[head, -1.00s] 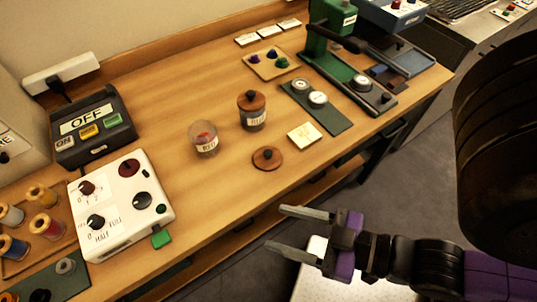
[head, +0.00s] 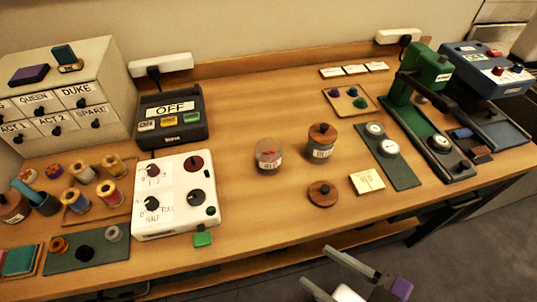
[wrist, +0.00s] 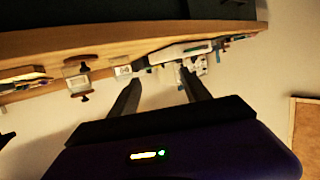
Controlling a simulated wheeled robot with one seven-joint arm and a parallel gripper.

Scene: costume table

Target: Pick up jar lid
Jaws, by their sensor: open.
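A round brown wooden jar lid (head: 322,194) with a dark knob lies flat on the table near its front edge. An open glass jar (head: 268,155) with a label and something reddish inside stands behind it to the left. A second labelled jar (head: 322,141) behind the lid has a similar wooden lid on it. My gripper (head: 318,267) is open and empty, off the table's front edge and apart from the lid. Its spread fingers also show in the wrist view (wrist: 160,78), where the table appears upside down and small things are hard to make out.
A green mat (head: 402,171) with round dials is farther right. A white control box (head: 174,218) with knobs stands left, with a green tab at its front. The table between box and lid is clear.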

